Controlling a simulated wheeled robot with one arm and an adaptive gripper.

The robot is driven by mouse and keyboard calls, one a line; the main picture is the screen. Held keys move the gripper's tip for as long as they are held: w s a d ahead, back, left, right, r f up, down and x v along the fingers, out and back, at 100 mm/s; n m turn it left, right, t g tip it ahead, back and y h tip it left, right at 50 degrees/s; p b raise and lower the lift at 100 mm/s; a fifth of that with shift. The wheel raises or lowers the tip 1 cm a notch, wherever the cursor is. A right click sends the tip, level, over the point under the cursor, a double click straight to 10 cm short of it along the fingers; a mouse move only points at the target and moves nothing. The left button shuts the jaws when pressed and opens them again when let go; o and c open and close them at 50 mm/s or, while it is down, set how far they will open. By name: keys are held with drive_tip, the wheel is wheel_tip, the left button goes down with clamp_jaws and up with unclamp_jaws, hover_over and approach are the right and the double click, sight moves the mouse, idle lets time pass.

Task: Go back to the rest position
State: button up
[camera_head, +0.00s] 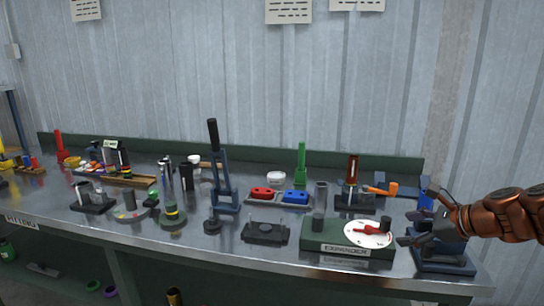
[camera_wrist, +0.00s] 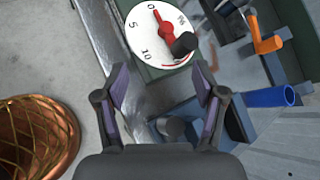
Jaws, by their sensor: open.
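My gripper (camera_head: 418,216) is at the right end of the bench, on my copper-coloured arm that comes in from the right. In the wrist view its two fingers (camera_wrist: 160,82) are spread apart with nothing between them. It is above or close to a dark blue fixture (camera_head: 445,263), which also shows behind the fingers in the wrist view (camera_wrist: 203,118). The green expander unit (camera_head: 320,238), with a white dial (camera_head: 367,234) and red pointer, stands just left of the gripper. Contact with the fixture cannot be told.
The metal bench (camera_head: 190,238) is crowded with fixtures. A tall blue lever press (camera_head: 223,190) rises mid-bench. A tray with red and blue parts (camera_head: 280,199), a green-handled tool (camera_head: 301,165) and an orange-handled clamp (camera_head: 382,189) stand nearer the gripper. The space above the bench is clear.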

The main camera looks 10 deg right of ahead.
drive_tip(key=s+a+f+n+g, duration=0.35)
drive_tip(key=s+a+n, duration=0.3)
drive_tip(key=a, duration=0.45)
drive_tip(key=s+a+f+n+g, duration=0.35)
drive_tip(key=s+a+n, duration=0.3)
drive_tip(key=a, duration=0.45)
drive_tip(key=s+f+n+g+h, duration=0.3)
drive_tip(key=s+n, duration=0.3)
drive_tip(key=s, duration=0.4)
drive_tip(key=s+f+n+g+h, duration=0.25)
drive_tip(key=s+n, duration=0.35)
drive_tip(key=s, duration=0.4)
wheel_tip(320, 180, up, 14)
drive_tip(key=w+t+p, duration=0.1)
drive_tip(key=p, duration=1.2)
drive_tip(key=shift+d+f, duration=0.15)
drive_tip(key=shift+f, duration=0.1)
drive_tip(key=shift+w, duration=0.1)
